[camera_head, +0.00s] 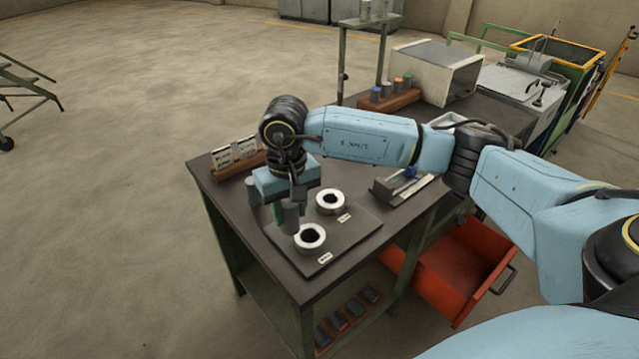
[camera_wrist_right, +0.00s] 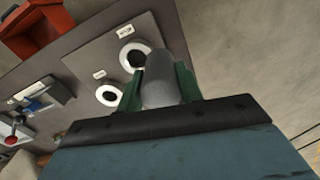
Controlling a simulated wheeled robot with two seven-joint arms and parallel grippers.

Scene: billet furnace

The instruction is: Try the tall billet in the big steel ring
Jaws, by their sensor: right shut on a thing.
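My right gripper (camera_head: 289,207) is shut on a plain grey billet (camera_head: 290,219), held upright. The billet also shows between green fingers in the right wrist view (camera_wrist_right: 160,82). Two pale steel rings lie on a dark plate (camera_head: 352,240): a front ring (camera_head: 310,238) and a back ring (camera_head: 330,202). In the head view the billet hangs just left of the front ring. In the right wrist view its end overlaps the edge of one ring (camera_wrist_right: 126,58); the other ring (camera_wrist_right: 108,96) is clear. The ring labels are too small to read. My left gripper is out of view.
A wooden rack (camera_head: 390,103) with coloured-topped billets stands by a metal box (camera_head: 437,72) at the back. A grey block fixture (camera_head: 392,188) lies right of the plate. A white-carded holder (camera_head: 238,163) stands left. An open red drawer (camera_head: 455,270) juts out below.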

